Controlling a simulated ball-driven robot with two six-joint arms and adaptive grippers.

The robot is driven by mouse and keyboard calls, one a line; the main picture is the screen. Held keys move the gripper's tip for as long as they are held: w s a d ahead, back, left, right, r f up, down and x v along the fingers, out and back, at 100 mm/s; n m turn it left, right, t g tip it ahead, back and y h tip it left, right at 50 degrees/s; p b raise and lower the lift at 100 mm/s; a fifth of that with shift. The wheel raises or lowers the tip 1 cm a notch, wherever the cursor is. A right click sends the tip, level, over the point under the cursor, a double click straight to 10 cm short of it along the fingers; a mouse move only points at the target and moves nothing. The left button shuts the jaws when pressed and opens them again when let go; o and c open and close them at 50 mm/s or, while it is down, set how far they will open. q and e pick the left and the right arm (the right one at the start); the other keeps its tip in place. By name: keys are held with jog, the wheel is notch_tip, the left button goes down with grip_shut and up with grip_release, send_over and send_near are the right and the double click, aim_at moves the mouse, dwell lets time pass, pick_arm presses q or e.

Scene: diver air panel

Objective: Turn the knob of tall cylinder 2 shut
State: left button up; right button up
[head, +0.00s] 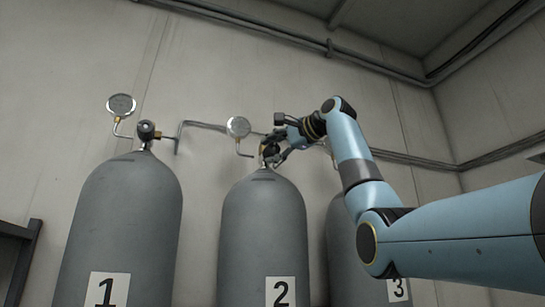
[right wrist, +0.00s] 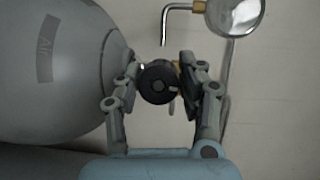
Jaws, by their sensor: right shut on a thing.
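Tall cylinder 2 (head: 262,235) is a grey tank with a white label, standing in the middle of the head view. Its black round knob (right wrist: 158,83) sits between the fingers of my right gripper (right wrist: 157,80) in the right wrist view. The right gripper (head: 272,152) is at the top of cylinder 2 in the head view, shut on the knob and partly hiding it. The grey body of a cylinder (right wrist: 55,70) fills the left of the right wrist view. My left gripper is not in view.
Cylinder 1 (head: 120,225) with its own knob (head: 146,130) and gauge (head: 121,105) stands at left. Cylinder 3 (head: 345,250) is partly behind my right arm. A gauge (head: 238,127) on a bent pipe stands close beside the right gripper. Pipes run along the wall behind.

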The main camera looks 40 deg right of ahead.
jog(key=m+t+b, duration=0.1)
jog(key=m, duration=0.1)
jog(key=m+b, duration=0.2)
jog(key=shift+w+f+t, duration=0.1)
jog(key=shift+f+t, duration=0.2)
jog(key=shift+t, duration=0.1)
jog(key=m+t+b, duration=0.1)
jog(key=m, duration=0.1)
jog(key=m+b, duration=0.1)
jog(key=m, duration=0.2)
jog(key=shift+t+h, duration=0.4)
jog(key=m+t+h+b, duration=0.1)
jog(key=m+b, duration=0.1)
jog(key=m, duration=0.2)
jog(key=shift+m, duration=0.4)
jog(key=m+h+b, duration=0.1)
jog(key=m, duration=0.2)
jog(key=m+h+b, duration=0.1)
jog(key=m+h, duration=0.1)
jog(key=shift+m+t+h, duration=0.3)
jog(key=shift+m, duration=0.1)
jog(key=shift+r+m, duration=0.1)
jog(key=shift+m, duration=0.2)
jog(key=o, duration=1.1)
jog(key=shift+w, duration=0.1)
jog(key=shift+r, duration=0.1)
